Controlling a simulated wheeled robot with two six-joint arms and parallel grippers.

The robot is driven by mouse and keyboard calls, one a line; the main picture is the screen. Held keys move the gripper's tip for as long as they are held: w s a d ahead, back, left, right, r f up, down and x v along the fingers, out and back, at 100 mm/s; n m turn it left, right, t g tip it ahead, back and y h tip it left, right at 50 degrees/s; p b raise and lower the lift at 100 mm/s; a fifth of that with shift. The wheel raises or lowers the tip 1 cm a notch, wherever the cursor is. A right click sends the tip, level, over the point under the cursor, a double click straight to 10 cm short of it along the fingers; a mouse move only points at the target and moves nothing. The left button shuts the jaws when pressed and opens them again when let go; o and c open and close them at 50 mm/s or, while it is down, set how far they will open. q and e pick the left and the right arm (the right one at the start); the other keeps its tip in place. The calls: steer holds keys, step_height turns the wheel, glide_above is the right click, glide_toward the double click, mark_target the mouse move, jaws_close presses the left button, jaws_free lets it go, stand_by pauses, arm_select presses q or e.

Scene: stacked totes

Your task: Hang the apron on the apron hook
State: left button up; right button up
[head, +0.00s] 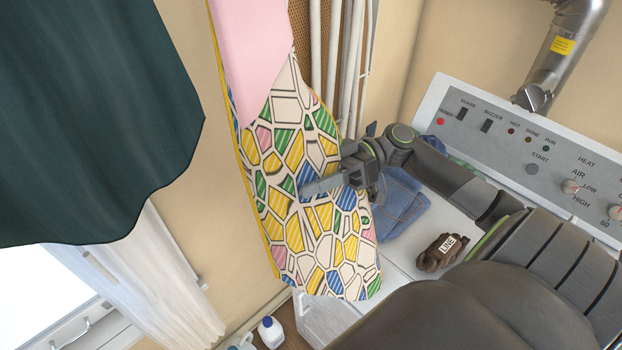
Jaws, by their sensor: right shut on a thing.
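The apron (296,240) hangs down in the middle of the head view. It has a pink upper part and a mosaic pattern of yellow, green, blue and white patches with a yellow edge. My right gripper (322,184) comes in from the right, in front of the apron, and is shut on its patterned cloth. The apron's top runs out of the picture. I see no apron hook. My left gripper is not in view.
A white dryer-like machine with a control panel (520,150) stands at the right. Blue folded cloth (402,204) and a brown item labelled LINE (441,253) lie on its top. A dark green cloth (90,120) hangs at the left. Bottles (270,331) stand on the floor.

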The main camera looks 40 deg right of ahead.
stand_by(0.4)
steer(key=o, duration=1.2)
